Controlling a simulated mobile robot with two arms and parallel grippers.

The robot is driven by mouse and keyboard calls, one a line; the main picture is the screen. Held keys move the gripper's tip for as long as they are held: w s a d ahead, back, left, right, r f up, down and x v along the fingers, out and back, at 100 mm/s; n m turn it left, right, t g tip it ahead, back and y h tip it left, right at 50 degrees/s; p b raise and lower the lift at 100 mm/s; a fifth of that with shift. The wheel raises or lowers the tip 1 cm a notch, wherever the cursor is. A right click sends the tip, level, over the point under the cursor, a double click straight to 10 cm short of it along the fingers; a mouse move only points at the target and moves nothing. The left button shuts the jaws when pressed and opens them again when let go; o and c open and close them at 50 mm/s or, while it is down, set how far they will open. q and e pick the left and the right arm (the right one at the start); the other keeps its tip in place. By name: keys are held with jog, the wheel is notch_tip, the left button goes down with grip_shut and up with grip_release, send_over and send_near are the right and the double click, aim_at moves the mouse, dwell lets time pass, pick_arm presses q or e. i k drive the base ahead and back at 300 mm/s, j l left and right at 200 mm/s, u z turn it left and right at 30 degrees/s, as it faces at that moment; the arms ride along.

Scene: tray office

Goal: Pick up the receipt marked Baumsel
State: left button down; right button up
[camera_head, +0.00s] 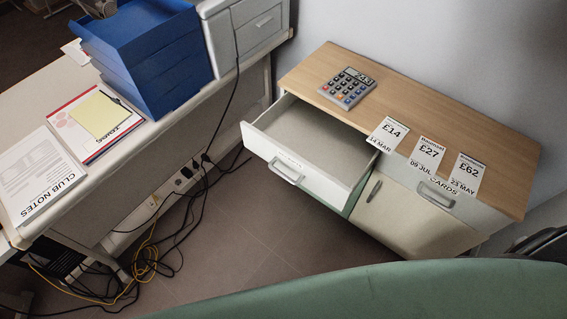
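Three white paper receipts lie in a row at the front edge of the wooden cabinet top (440,125), their lower ends reaching over the edge. The middle receipt (427,153) reads £27 and 09 JUL; its small heading looks like Baumsel. The left receipt (387,133) reads £14 and 14 MAR. The right receipt (467,173) reads £62 and 23 MAY. The headings on the left and right receipts are too small to read surely. Neither of my grippers is in view.
A calculator (347,88) lies on the cabinet top. An empty-looking drawer (310,134) stands pulled out at left, above free floor. A desk at left holds blue trays (150,55) and papers. Cables (150,258) lie on the floor. A green curved surface (400,295) fills the bottom.

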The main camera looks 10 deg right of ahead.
aim_at(426, 157)
jog(key=z, duration=1.65)
